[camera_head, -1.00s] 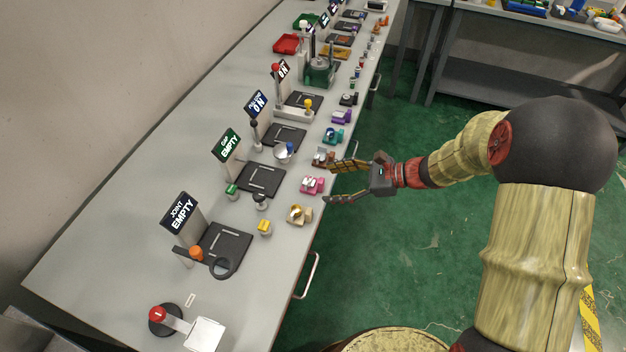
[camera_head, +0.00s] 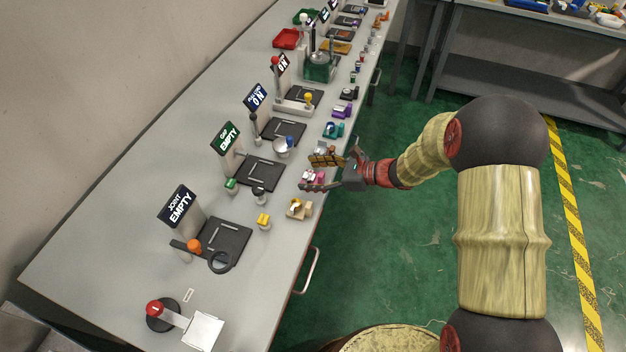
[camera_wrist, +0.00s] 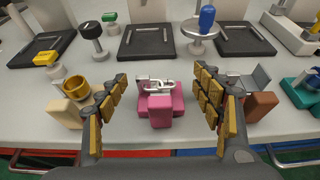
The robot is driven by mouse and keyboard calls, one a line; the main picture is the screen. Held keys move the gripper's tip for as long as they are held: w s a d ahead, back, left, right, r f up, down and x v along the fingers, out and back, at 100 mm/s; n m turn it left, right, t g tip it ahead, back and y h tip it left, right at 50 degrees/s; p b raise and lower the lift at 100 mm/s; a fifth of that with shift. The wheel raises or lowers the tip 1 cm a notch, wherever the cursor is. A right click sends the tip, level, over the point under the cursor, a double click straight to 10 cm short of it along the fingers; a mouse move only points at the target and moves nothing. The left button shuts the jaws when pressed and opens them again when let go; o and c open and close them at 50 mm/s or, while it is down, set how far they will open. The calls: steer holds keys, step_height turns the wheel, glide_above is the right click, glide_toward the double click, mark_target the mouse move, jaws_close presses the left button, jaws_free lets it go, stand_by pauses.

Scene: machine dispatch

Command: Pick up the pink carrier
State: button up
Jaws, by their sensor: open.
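The pink carrier (camera_wrist: 161,112) stands on the grey bench near its front edge, with a silver chain-like part (camera_wrist: 155,86) on top. In the wrist view it is centred between my two open fingers. My gripper (camera_wrist: 160,108) is open and apart from the carrier on both sides. In the head view my gripper (camera_head: 316,174) is at the bench edge, its fingers on either side of the carrier (camera_head: 312,177), which they partly hide.
A tan carrier with a gold ring (camera_wrist: 75,95) stands close left of my gripper, and a brown carrier (camera_wrist: 260,105) close right. Black pads and signs (camera_head: 225,136) line the bench behind. A drawer handle (camera_head: 308,270) sticks out in front.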

steer(key=c, duration=1.4)
steer(key=shift+o, duration=0.2)
steer(key=shift+r, duration=0.1)
